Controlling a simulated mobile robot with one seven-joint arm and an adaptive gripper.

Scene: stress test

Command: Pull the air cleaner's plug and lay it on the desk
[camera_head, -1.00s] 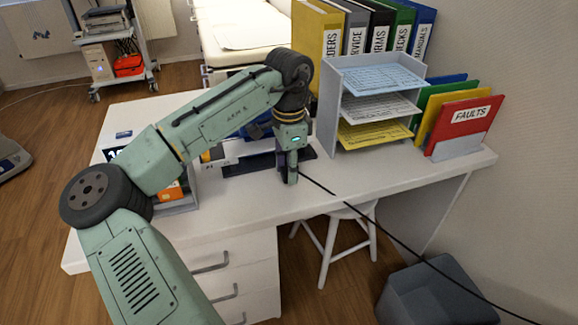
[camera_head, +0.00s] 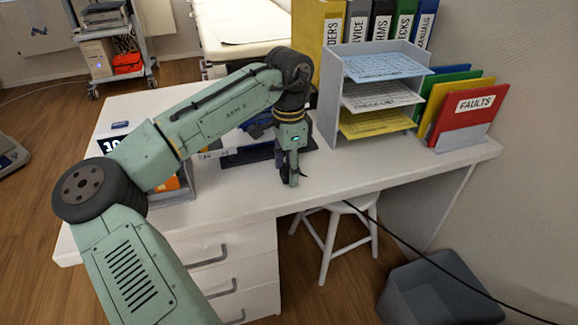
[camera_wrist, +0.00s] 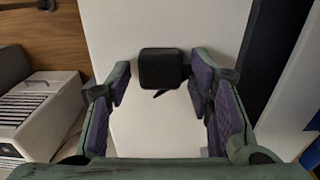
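The black, square plug (camera_wrist: 162,68) shows in the wrist view against the white desk top (camera_wrist: 110,28), with a short dark bit of cord below it. My gripper (camera_wrist: 162,72) has its two fingers apart, one on each side of the plug, with a visible gap at the left finger. In the head view my gripper (camera_head: 290,183) points down, low over the desk (camera_head: 350,175) near its front edge. I cannot make out the plug there. The black cable (camera_head: 430,262) runs from the desk's front edge down to the lower right.
A paper tray rack (camera_head: 333,105) and a red folder (camera_head: 465,120) stand right of my gripper. A dark tray (camera_head: 235,157) lies behind it. A white stool (camera_head: 328,245) and a grey bin (camera_head: 435,295) are below. The desk right of my gripper is clear.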

